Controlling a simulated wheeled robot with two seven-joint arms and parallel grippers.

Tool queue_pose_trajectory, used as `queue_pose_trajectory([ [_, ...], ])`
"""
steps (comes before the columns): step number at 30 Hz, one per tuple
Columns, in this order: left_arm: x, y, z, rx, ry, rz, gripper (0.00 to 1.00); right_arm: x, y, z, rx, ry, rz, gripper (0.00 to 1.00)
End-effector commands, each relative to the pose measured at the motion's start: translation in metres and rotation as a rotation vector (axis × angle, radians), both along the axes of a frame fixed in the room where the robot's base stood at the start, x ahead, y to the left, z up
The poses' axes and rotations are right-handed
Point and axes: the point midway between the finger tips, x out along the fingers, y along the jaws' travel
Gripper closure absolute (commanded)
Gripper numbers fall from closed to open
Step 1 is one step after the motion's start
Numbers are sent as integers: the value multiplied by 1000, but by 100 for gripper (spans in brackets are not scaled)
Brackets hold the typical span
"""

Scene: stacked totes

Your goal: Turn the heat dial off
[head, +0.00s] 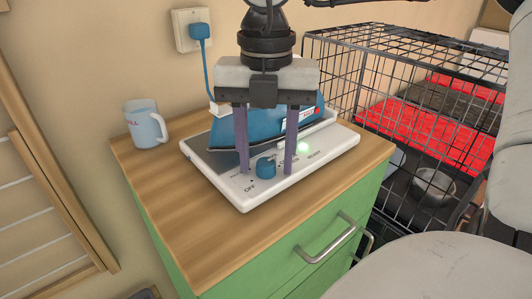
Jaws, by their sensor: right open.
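My right gripper (268,172) hangs down over the panel, open, with one purple finger on each side of the dial. The fingers look apart from the dial, though depth is hard to judge. The dial's pointer direction cannot be made out. My left gripper is not in view.
A light blue mug (145,124) stands at the back left of the wooden top (158,182). A blue plug (200,31) is in the wall socket. A black wire crate (415,60) stands to the right.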

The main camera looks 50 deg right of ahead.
Motion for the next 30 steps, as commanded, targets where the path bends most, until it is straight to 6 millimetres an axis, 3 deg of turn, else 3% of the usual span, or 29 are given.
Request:
queue_pose_trajectory([
  [6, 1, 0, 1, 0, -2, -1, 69, 0, 0, 0, 0, 0, 0, 58],
  [13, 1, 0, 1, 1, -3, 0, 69, 0, 0, 0, -1, 1, 0, 97],
  [23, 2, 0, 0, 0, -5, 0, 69, 0, 0, 0, -1, 1, 41, 98],
  [30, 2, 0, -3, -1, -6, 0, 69, 0, 0, 0, -2, 1, 183, 98],
])
